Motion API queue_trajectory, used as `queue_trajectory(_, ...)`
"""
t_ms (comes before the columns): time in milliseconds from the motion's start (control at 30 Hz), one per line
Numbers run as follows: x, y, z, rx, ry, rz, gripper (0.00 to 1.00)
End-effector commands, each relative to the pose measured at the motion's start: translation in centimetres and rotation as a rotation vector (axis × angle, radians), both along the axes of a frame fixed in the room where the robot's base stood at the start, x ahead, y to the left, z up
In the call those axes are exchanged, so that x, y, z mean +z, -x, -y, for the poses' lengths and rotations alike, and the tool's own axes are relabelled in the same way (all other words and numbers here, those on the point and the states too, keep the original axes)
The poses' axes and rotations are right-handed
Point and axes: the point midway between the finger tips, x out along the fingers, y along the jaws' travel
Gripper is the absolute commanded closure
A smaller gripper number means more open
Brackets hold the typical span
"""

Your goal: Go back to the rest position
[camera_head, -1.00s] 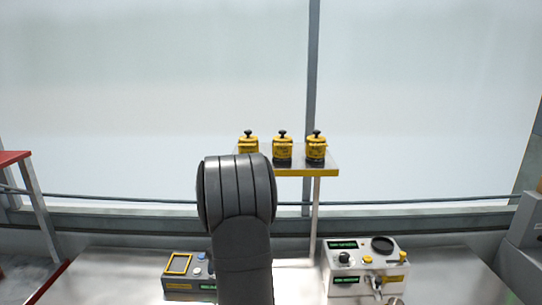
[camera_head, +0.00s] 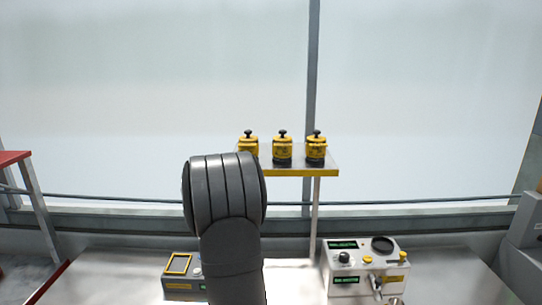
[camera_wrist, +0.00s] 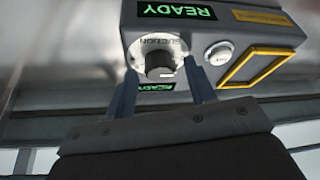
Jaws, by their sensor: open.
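In the wrist view my gripper (camera_wrist: 160,88) is open and empty. Its two fingers stand on either side of a dark suction knob (camera_wrist: 159,62) on a grey control box (camera_wrist: 205,60); I cannot tell whether they touch it. The box shows upside down there, with green READY displays (camera_wrist: 177,10), a white round button (camera_wrist: 219,53) and a yellow square frame (camera_wrist: 258,68). In the head view the left control box (camera_head: 180,284) is partly hidden behind my arm, and my gripper is hidden too.
A white control box (camera_head: 345,285) with a knob, yellow buttons and a dark round recess stands at the right. Behind, a yellow-edged shelf (camera_head: 300,173) on a post holds three yellow canisters (camera_head: 283,148). The metal table (camera_head: 440,270) is clear at far right.

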Motion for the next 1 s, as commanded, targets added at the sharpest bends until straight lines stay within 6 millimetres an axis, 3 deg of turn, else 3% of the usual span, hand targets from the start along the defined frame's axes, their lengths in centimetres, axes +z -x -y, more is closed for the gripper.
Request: queue_trajectory(1000, -0.04, 0.03, -0.34, -0.474, 0.001, -0.001, 0.50)
